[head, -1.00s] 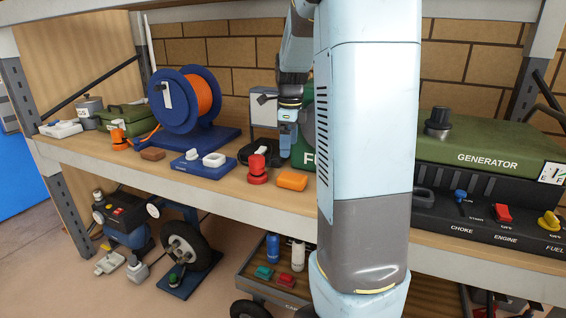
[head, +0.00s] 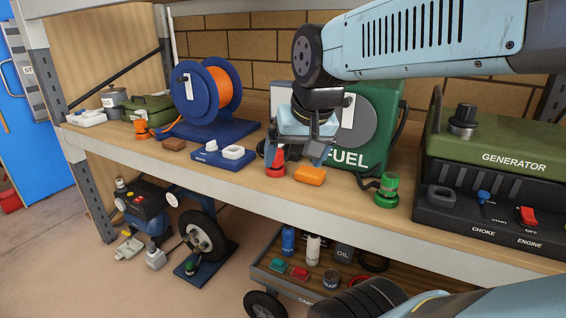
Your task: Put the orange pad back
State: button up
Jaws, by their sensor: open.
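The orange pad (head: 310,175) is a small rounded block lying flat near the front edge of the wooden shelf, in front of the green fuel can (head: 372,120). My gripper (head: 299,158) points down just above and behind the pad. Its blue fingers are apart and nothing shows held between them. I cannot tell whether a finger touches the pad. A blue tray (head: 204,158) with two white pieces on it sits to the left of the pad. A small brown block (head: 173,144) lies farther left.
A red knob-like piece (head: 276,170) stands close to the gripper's left finger. A green-topped fitting (head: 387,190) is right of the pad, then the generator (head: 490,150). A blue reel (head: 192,95) stands at the back left. A cart (head: 270,262) is below the shelf.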

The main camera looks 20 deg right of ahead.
jog(key=n, duration=0.1)
jog(key=s+n, duration=0.1)
jog(key=s+a, duration=0.1)
jog(key=shift+s+f+n+t, duration=0.2)
jog(key=shift+f+n+t, duration=0.1)
jog(key=shift+f+n, duration=0.1)
dwell(0.9)
